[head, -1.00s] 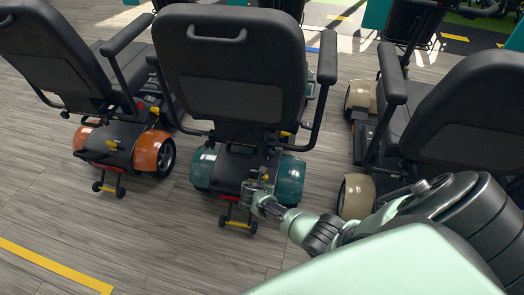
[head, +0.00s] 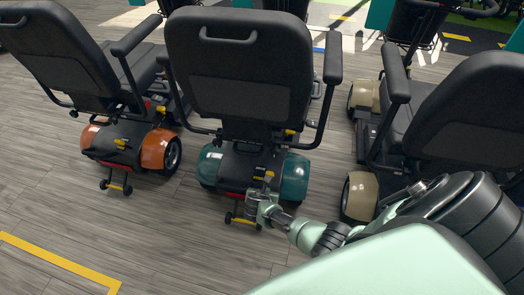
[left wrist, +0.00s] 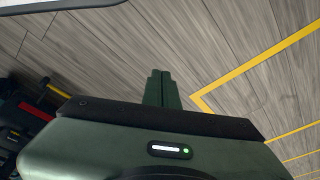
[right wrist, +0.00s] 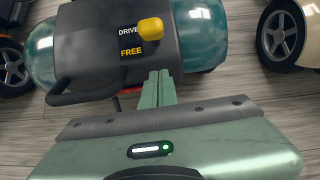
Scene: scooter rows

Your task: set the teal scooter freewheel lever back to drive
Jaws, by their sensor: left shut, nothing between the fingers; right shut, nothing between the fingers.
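The teal scooter (head: 292,178) stands in the middle of the head view, its rear towards me. In the right wrist view its black rear cover (right wrist: 95,55) carries the words DRIVE and FREE. The yellow lever knob (right wrist: 151,29) appears beside the word DRIVE, above FREE in the picture. My right gripper (right wrist: 159,74) is shut and empty, its tips near the cover's rear edge, below the knob in that view. The head view shows it behind the scooter (head: 265,190), partly hiding the cover. My left gripper (left wrist: 160,75) is shut and empty over bare floor.
An orange scooter (head: 158,149) stands to the left and a beige scooter (head: 360,195) to the right. The teal scooter's seat back (head: 240,75) rises above its cover. A yellow floor line (head: 60,262) crosses the lower left. The floor behind the scooters is clear.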

